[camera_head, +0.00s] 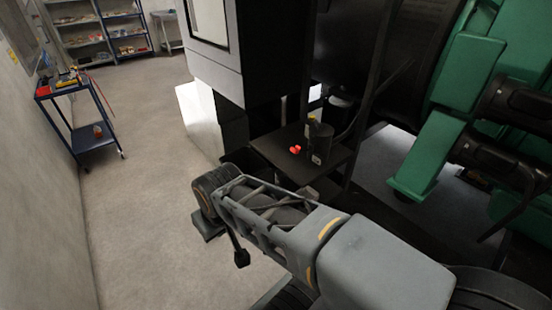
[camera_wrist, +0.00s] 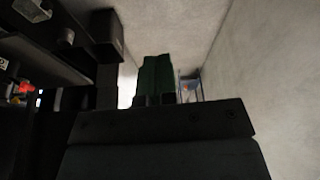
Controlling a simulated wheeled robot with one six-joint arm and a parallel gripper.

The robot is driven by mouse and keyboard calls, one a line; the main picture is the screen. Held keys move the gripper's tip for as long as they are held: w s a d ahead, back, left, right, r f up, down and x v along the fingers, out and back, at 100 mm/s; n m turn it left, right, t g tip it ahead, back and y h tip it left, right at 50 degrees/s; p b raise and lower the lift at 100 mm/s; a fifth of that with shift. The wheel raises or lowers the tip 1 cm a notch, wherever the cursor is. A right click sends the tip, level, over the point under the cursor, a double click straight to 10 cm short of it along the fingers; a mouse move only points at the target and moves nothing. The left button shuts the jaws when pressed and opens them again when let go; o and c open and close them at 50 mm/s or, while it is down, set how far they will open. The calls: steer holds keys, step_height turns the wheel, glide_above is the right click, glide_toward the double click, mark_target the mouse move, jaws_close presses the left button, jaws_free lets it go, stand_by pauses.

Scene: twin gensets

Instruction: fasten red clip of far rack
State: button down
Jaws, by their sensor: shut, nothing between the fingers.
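A small red clip (camera_head: 295,149) sits on a black shelf (camera_head: 270,152) of the rack, beside a dark upright unit (camera_head: 320,142) with a yellowish mark. My gripper (camera_wrist: 154,100) shows at the lower middle of the wrist view, shut and empty. It is apart from the red part, which lies well to its left. In the head view my arm is in front of the rack, and I cannot make out the fingertips there.
Green machinery (camera_head: 440,150) and dark pipes crowd the right. A grey cabinet (camera_head: 210,75) stands above and left of the shelf. A blue cart (camera_head: 88,140) stands by the left wall. Floor between cart and rack is clear. Dark frame bars (camera_wrist: 60,50) are close on the wrist view's left.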

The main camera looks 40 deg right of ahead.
steer(key=w+d+f+n+g+h+b, duration=0.2)
steer(key=w+d+f+n+g+h, duration=0.15)
steer(key=d, duration=0.35)
steer(key=w+d+f+n+g+h+b, duration=0.2)
steer(key=d+f+h, duration=0.1)
steer(key=d+h, duration=0.3)
steer(key=w+d+f+n+g+h+b, duration=0.3)
steer(key=d+f, duration=0.1)
steer(key=d, duration=0.4)
steer(key=w+d+f+n+t+h+b, duration=0.2)
steer(key=w+d+f+n+t+h, duration=0.1)
steer(key=w+d+f+n+h, duration=0.4)
steer(key=w+f+n+h, duration=0.1)
steer(key=w, duration=0.2)
steer(key=shift+n, duration=0.35)
steer(key=shift+t+h, duration=0.25)
steer(key=r+p+x, duration=0.1)
steer(key=r+x, duration=0.1)
steer(key=x, duration=1)
steer(key=shift+r, duration=0.4)
